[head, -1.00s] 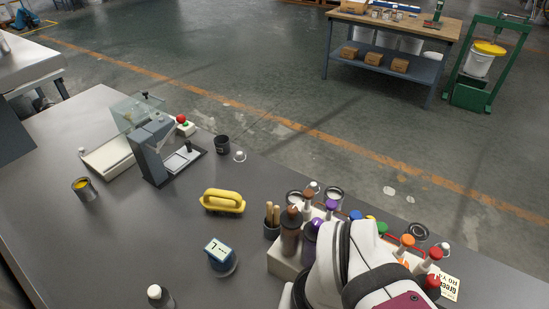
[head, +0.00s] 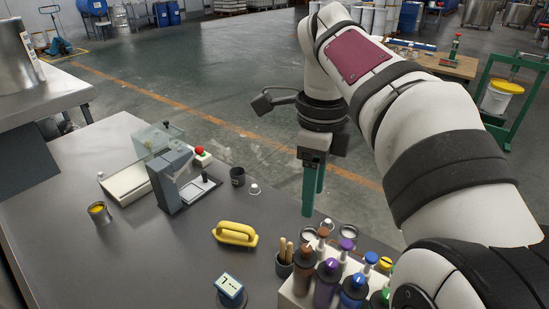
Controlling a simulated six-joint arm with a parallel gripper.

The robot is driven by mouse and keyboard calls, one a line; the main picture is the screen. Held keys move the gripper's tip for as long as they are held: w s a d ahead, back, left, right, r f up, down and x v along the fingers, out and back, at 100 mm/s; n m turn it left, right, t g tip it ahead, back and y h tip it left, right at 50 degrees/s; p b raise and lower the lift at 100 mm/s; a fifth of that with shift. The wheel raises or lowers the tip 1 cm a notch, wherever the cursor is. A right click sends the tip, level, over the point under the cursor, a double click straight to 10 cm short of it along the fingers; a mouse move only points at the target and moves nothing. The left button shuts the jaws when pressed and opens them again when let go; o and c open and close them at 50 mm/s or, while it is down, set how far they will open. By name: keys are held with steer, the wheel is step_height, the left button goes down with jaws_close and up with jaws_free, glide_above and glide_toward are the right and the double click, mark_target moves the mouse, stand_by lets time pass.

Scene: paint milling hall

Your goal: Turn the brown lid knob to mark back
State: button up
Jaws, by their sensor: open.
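The bottle with a brown lid knob (head: 307,250) stands at the front left corner of the pale bottle rack (head: 289,291). A pale mark shows on the knob, but it is too small to read its direction. A second bottle with an orange-brown knob (head: 322,233) stands behind it. My gripper (head: 314,203) has green fingers that point down. It is open and empty, behind and above the brown-lidded bottles in the picture, touching nothing that I can see.
Purple (head: 347,244), blue and green lidded bottles fill the rack to the right; my arm hides the rest. Open tins (head: 308,235) sit behind the rack.

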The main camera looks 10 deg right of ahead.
mark_target(307, 247)
step_height(307, 247, down, 14)
steer(key=shift+r, duration=0.2)
jaws_close()
